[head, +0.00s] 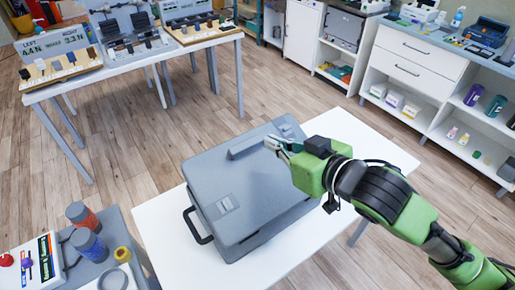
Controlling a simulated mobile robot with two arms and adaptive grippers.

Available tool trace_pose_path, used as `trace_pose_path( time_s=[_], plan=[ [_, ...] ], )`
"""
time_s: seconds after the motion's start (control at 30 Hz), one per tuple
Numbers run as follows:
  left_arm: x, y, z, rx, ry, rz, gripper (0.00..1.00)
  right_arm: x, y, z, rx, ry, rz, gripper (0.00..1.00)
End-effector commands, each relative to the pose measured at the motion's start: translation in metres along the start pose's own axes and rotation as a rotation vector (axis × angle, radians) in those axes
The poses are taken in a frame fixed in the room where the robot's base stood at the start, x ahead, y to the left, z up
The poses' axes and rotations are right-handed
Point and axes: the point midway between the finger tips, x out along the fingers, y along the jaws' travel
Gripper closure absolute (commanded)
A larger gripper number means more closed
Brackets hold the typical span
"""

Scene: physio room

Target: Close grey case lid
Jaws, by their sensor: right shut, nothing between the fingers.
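The grey case (245,190) rests on a white table. Its lid (263,180) lies over the base, flat or nearly so. I cannot tell whether a narrow gap is left along the seam. A raised grey bar (248,147) crosses the far part of the case top, and a black handle (196,226) is on the left side. My right gripper (272,142) is shut and empty above the far right part of the case, by the end of the bar. Whether it touches the case is unclear. My left gripper is out of view.
The white table (165,226) has bare room left and right of the case. A grey cart (118,238) with cans and boxes stands at the lower left. A display table (205,41) stands behind. White cabinets and shelves (412,65) line the right.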

Motion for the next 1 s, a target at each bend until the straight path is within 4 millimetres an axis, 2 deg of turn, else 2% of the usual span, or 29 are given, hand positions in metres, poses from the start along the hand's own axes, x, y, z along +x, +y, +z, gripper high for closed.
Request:
trace_pose_path(
  time_s=[0.03,0.27,0.4,0.6,1.0],
  plan=[
    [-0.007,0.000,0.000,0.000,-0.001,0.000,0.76,0.010,0.000,-0.005,0.003,0.000,-0.001,1.00],
    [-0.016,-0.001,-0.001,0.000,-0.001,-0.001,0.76,0.055,-0.001,-0.005,0.000,0.001,-0.001,1.00],
    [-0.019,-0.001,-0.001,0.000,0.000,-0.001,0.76,0.069,0.000,0.014,0.000,-0.001,0.000,1.00],
    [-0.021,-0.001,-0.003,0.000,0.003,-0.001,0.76,0.080,0.000,0.024,0.000,0.001,0.001,1.00],
    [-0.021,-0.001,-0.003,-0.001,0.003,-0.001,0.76,0.082,0.000,0.026,0.000,0.002,0.000,1.00]
  ],
)
